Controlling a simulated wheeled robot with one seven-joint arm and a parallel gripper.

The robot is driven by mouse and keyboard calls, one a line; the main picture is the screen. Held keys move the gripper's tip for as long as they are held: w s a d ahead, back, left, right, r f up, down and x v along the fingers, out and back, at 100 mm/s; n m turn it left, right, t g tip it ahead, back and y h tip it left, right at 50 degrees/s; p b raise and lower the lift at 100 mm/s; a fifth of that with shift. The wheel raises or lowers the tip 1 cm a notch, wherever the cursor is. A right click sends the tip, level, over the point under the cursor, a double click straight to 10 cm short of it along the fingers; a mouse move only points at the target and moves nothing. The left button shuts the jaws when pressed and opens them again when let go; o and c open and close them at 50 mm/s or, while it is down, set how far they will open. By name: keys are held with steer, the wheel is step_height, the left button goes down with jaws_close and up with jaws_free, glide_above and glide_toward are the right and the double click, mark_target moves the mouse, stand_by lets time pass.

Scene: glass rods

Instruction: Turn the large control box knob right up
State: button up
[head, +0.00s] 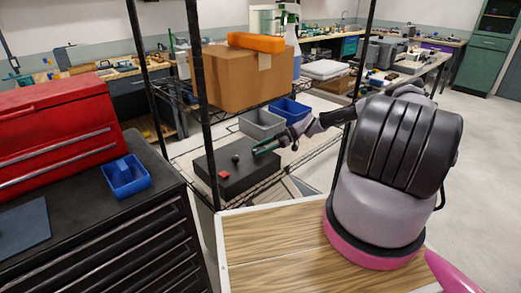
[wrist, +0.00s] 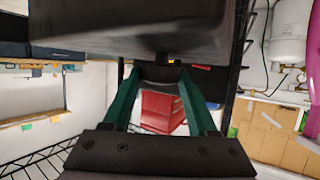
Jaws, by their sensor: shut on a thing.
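The black control box (head: 262,179) lies on the wire shelf, with a red button (head: 224,175) and a small dark knob (head: 235,158) on its top. My gripper (head: 257,152) reaches in from the right, its green fingers low over the box's right part. In the wrist view the box (wrist: 130,28) fills the top of the picture. My gripper (wrist: 160,76) has a finger on each side of a dark, wide knob (wrist: 160,74) and is shut on it. In the head view the fingers hide this knob. Its pointing direction cannot be told.
A grey bin (head: 261,124) and a blue bin (head: 290,111) stand behind the box. A cardboard box (head: 235,80) sits on the shelf above. Black shelf posts (head: 201,105) rise around the shelf. A red tool chest (head: 55,130) and a blue tray (head: 126,178) are at left.

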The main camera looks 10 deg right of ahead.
steer(key=m+t, duration=0.2)
steer(key=m+t+h, duration=0.1)
steer(key=m+t, duration=0.1)
steer(key=s+m+t+h, duration=0.1)
steer(key=m+t, duration=0.1)
steer(key=t, duration=0.1)
steer(key=shift+a, duration=0.2)
steer(key=m+t+h, duration=0.1)
steer(key=m+h, duration=0.1)
steer(key=m+t+h, duration=0.1)
steer(key=m+t, duration=0.1)
steer(key=m+t+h, duration=0.1)
steer(key=m+h, duration=0.1)
steer(key=shift+s+a+m+t+h, duration=0.3)
steer(key=shift+a+t, duration=0.1)
steer(key=m+h, duration=0.2)
steer(key=m+t+h, duration=0.1)
steer(key=m+h, duration=0.1)
steer(key=a+m+h, duration=0.1)
steer(key=m+h, duration=0.1)
steer(key=h, duration=0.1)
steer(key=shift+w+m+g+h, duration=0.15)
steer(key=shift+m+g+h, duration=0.45)
steer(key=shift+m+h, duration=1.95)
steer(key=shift+h, duration=0.35)
steer(key=o, duration=1.4)
steer(key=shift+c, duration=0.2)
